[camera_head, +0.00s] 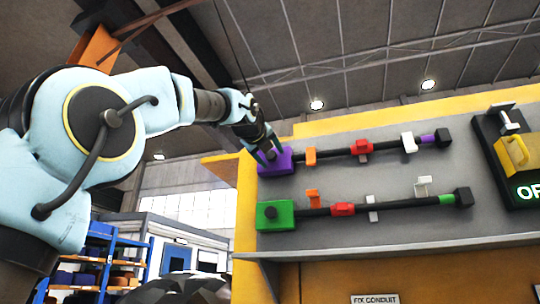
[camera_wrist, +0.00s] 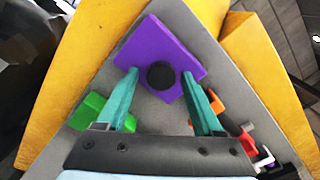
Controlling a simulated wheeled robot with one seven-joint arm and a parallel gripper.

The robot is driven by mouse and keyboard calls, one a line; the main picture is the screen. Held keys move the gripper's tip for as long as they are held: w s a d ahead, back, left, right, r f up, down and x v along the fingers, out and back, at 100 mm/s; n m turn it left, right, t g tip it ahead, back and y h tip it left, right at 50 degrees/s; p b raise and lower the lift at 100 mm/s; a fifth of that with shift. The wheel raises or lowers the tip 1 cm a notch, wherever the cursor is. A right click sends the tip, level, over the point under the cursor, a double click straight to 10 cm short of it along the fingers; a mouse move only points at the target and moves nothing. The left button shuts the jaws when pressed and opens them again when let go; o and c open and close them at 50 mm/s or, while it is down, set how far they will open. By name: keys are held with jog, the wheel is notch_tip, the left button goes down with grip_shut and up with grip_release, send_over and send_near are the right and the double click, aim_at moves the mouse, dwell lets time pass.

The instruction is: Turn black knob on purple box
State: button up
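The purple box (camera_head: 281,166) is mounted on the grey panel at the left end of the upper black conduit. It also shows in the wrist view (camera_wrist: 157,39), with its round black knob (camera_wrist: 160,75) facing me. My gripper (camera_wrist: 164,83) has its two teal fingers apart, one on each side of the knob. Gaps show between the fingers and the knob, so it is not gripped. In the head view my gripper (camera_head: 267,153) is at the purple box and hides its knob.
A green box (camera_head: 275,224) with a black knob sits below, on the lower conduit. Orange, red and white clips (camera_head: 410,142) hold the conduits. A ledge (camera_head: 400,246) runs under the panel. A yellow lever unit (camera_head: 513,152) is at the right. Blue shelving (camera_head: 100,260) stands lower left.

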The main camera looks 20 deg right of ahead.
jog(key=b+v, duration=0.5)
jog(key=v, duration=0.6)
jog(key=shift+w, duration=0.15)
dwell(0.4)
